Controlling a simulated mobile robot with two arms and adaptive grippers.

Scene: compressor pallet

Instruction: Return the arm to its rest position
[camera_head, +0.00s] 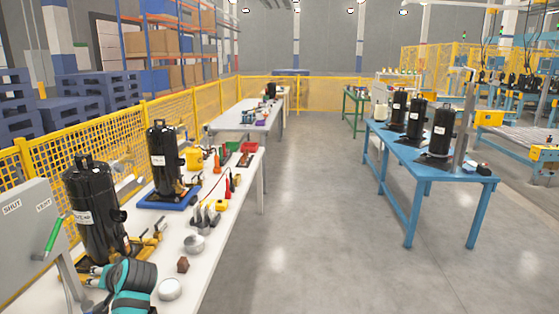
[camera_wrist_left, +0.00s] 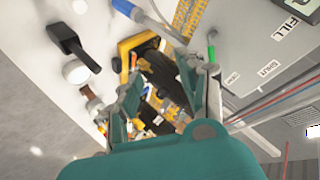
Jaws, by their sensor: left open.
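My left gripper (camera_head: 122,282) shows teal and black at the bottom left of the head view, low over the near end of the white bench. In the left wrist view its two fingers (camera_wrist_left: 164,82) are spread apart, with nothing visibly held between them. A tall black compressor (camera_head: 95,210) stands upright just beyond the gripper, among yellow fixture parts. Yellow and dark parts (camera_wrist_left: 140,44) lie past the fingers in the wrist view. My right gripper is in neither view.
A grey panel (camera_head: 28,228) with a green handle (camera_head: 54,233) stands close on the left. A blue table (camera_head: 400,160) stands right; the aisle floor between is clear.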

